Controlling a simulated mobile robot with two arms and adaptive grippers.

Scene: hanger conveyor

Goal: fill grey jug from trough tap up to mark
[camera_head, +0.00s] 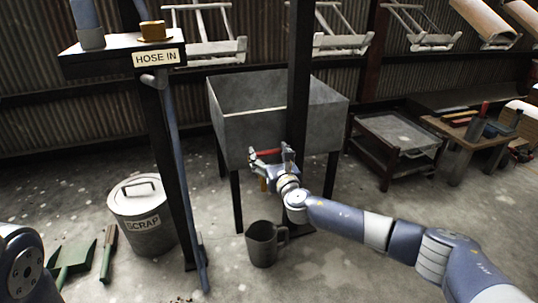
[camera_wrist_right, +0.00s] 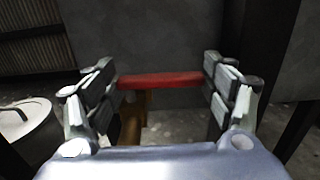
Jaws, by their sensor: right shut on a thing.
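The grey jug (camera_head: 262,246) stands upright on the floor below the trough, its handle to the right. Its inside looks dark; its mark and any water level cannot be made out. The grey metal trough (camera_head: 236,133) stands on dark legs. The brass tap (camera_head: 264,184) is at its front, mostly hidden by my right gripper (camera_head: 271,155); the wrist view shows part of the tap (camera_wrist_right: 135,118). My right gripper is shut on the tap's red lever (camera_wrist_right: 160,81), which spans crosswise between its fingers. No water stream is visible. My left gripper is out of view.
A dark post (camera_head: 298,75) rises beside the trough. A lidded scrap bin (camera_head: 141,220) and the hose-in stand (camera_head: 158,110) are to the left. A green dustpan (camera_head: 75,258) lies near the bin. A rack (camera_head: 385,150) and a wooden bench (camera_head: 460,130) stand right.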

